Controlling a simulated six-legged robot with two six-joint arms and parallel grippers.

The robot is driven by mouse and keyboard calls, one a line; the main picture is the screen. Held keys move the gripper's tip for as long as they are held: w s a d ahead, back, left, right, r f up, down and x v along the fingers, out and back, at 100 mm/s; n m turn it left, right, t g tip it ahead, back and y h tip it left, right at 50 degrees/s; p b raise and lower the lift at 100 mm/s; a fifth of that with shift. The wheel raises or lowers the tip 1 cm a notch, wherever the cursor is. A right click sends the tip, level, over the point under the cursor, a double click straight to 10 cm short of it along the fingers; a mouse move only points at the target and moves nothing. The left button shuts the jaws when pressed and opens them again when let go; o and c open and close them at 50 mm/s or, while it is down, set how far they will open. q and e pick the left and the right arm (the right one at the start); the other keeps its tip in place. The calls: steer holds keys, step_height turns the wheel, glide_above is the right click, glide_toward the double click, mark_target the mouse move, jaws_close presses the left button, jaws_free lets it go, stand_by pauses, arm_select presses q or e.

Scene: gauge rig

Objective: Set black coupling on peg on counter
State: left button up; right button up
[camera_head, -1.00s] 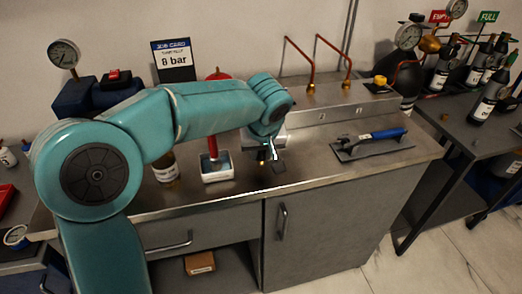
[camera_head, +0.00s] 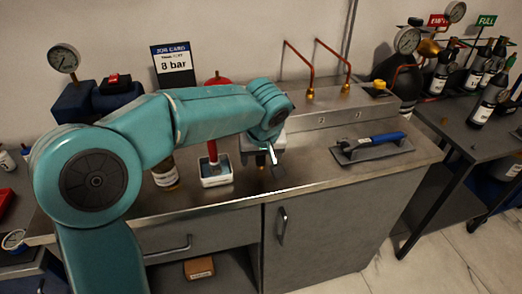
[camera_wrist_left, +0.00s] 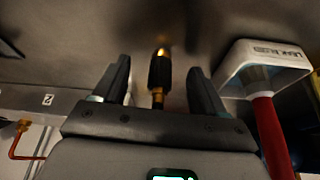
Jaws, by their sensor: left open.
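The black coupling (camera_wrist_left: 159,72) is a small black cylinder with brass at both ends. In the head view the left gripper (camera_head: 270,168) is low over the counter (camera_head: 325,180), right of the white tray, and the coupling cannot be made out clearly there. Whether the coupling is seated on a peg cannot be told. My right gripper is not in view.
A white tray (camera_head: 217,181) with a red-handled tool stands left of the gripper and also shows in the wrist view (camera_wrist_left: 262,62). A blue-handled tool on a plate (camera_head: 372,148) lies to the right. Copper pipes (camera_head: 310,72) rise behind. The counter's front right is clear.

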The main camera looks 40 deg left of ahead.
arm_select(q)
steer(key=p+v, duration=0.3)
steer(key=v, duration=1.3)
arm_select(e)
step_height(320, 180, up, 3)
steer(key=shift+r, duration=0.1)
arm_select(q)
steer(key=shift+s+r, duration=0.1)
steer(key=shift+s, duration=0.05)
